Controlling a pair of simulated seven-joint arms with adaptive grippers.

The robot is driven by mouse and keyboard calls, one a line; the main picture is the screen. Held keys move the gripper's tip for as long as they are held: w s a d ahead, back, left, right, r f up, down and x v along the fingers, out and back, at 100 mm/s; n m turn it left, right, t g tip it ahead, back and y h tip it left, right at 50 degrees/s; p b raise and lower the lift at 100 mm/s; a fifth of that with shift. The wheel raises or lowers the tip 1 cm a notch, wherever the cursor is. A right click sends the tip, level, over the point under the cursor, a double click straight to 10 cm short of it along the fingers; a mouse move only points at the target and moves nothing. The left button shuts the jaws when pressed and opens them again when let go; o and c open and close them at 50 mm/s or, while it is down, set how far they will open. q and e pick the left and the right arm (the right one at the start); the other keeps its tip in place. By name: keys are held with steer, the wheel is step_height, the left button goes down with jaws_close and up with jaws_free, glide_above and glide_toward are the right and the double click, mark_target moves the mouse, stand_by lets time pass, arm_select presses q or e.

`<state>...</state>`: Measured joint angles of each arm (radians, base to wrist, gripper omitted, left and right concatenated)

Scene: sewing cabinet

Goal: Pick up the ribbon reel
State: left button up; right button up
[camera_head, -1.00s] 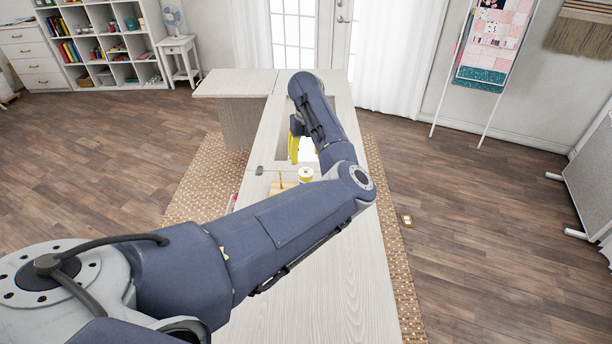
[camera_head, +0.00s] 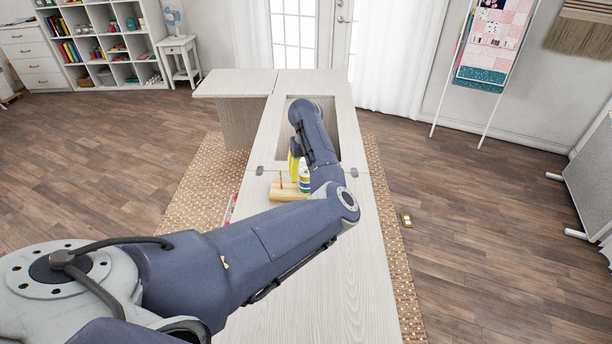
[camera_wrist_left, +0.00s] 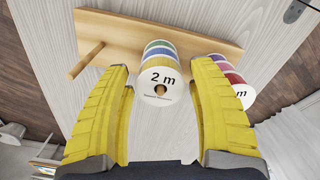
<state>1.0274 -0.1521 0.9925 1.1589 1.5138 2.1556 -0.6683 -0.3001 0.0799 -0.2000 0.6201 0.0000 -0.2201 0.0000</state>
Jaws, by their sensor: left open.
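In the left wrist view a ribbon reel (camera_wrist_left: 161,86) with a white "2 m" face sits on a wooden rack (camera_wrist_left: 120,30). My left gripper (camera_wrist_left: 160,70) is open, with one yellow finger on each side of this reel; contact cannot be told. Another coloured reel (camera_wrist_left: 243,92) stands beyond the right finger, partly covered by it. In the head view my left gripper (camera_head: 293,165) is mostly hidden by my arm, behind the rack (camera_head: 287,192). My right gripper is not in view.
A bare peg (camera_wrist_left: 86,60) sticks out of the rack left of the gripper. The cabinet top (camera_head: 345,290) is clear at the near right; a recessed opening (camera_head: 335,135) lies farther back.

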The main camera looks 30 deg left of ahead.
arm_select(q)
steer(key=shift+c, duration=0.5)
steer(key=c, duration=0.8)
steer(key=shift+r, duration=0.1)
step_height(320, 180, up, 20)
stand_by(0.3)
